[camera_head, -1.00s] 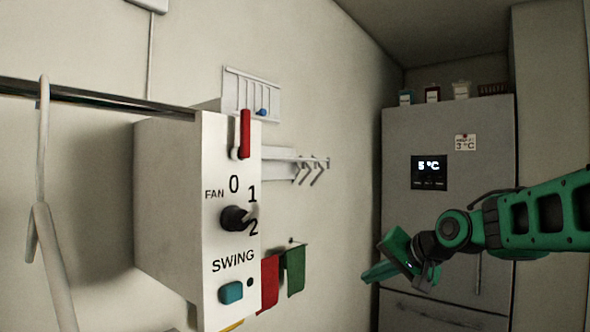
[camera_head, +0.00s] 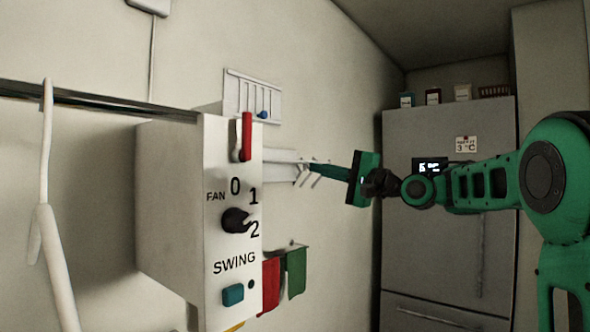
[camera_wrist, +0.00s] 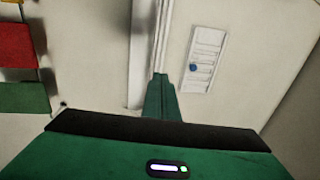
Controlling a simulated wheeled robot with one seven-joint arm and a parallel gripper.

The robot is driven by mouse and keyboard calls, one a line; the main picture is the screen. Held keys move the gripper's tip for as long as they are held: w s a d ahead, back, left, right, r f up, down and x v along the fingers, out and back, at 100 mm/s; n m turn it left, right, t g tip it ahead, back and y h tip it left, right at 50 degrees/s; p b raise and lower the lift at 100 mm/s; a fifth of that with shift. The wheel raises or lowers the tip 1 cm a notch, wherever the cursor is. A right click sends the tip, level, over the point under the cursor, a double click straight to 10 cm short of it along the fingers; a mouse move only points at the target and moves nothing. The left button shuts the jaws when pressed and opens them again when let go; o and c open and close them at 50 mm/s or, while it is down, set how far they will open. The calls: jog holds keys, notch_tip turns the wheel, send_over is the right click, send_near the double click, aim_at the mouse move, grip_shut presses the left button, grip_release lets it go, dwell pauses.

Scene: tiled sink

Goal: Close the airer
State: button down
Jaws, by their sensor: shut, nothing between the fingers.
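A white wall-mounted rack with a rail and hooks, apparently the airer (camera_head: 282,157), stands out from the left wall behind the control box. In the wrist view its pale length (camera_wrist: 142,50) runs upward from the fingers. My green gripper (camera_head: 314,169) is shut and empty, pointing left at the rack's outer end. Its fingertips (camera_wrist: 158,80) overlap the rack in the picture, and I cannot tell whether they touch it. The gripper hides part of the hooks.
A white control box (camera_head: 170,200) with knob and red lever hangs near left. A dark rail (camera_head: 100,101) carries a white hanger (camera_head: 48,230). Red (camera_head: 271,285) and green (camera_head: 295,272) cloths hang below the rack. A slatted panel (camera_head: 243,92) is above. A fridge (camera_head: 455,265) stands behind my arm.

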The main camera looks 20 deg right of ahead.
aim_at(289, 161)
jog(key=x, duration=0.7)
jog(key=shift+w+a+r, duration=0.1)
jog(key=shift+w+a, duration=0.1)
jog(key=shift+w, duration=0.05)
